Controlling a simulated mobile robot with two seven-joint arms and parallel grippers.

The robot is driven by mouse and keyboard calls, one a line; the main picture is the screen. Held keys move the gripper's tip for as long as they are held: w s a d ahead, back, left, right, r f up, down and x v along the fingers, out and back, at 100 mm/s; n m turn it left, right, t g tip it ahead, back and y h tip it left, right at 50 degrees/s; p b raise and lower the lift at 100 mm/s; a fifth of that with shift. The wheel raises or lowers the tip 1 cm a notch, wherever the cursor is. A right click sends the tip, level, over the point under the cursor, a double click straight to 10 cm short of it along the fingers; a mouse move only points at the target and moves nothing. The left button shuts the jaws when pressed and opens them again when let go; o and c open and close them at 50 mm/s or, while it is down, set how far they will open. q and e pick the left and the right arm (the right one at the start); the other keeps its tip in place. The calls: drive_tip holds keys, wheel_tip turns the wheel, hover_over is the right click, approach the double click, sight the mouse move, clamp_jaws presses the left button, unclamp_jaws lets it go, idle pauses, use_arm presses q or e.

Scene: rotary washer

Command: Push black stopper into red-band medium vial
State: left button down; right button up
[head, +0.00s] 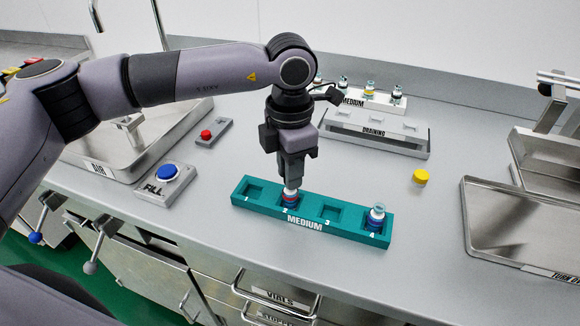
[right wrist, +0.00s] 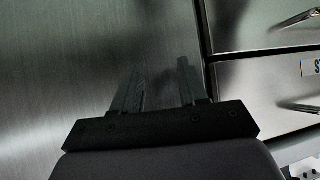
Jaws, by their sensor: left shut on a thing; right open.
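In the head view a vial with a red band (head: 289,197) stands in slot 2 of the teal MEDIUM rack (head: 258,205). My left gripper (head: 290,185) points straight down over it, its fingers shut at the vial's top. The black stopper is not clearly visible; the fingers hide whatever they hold there. A blue-band vial (head: 376,217) stands in slot 4. Slots 1 and 3 look empty. My right gripper (right wrist: 160,88) shows in the right wrist view, open and empty, in front of metal cabinet fronts.
A white MEDIUM rack (head: 378,105) with several vials stands at the back, by the DRAINING rack (head: 374,140). A yellow cap (head: 420,177) lies on the counter. A FILL button box (head: 167,182), a red-button box (head: 207,133) and a sink lie left; a metal tray (head: 477,222) lies right.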

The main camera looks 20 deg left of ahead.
use_arm(q)
drive_tip(key=shift+f, duration=0.15)
idle(0.3)
drive_tip(key=c, duration=0.9)
unclamp_jaws()
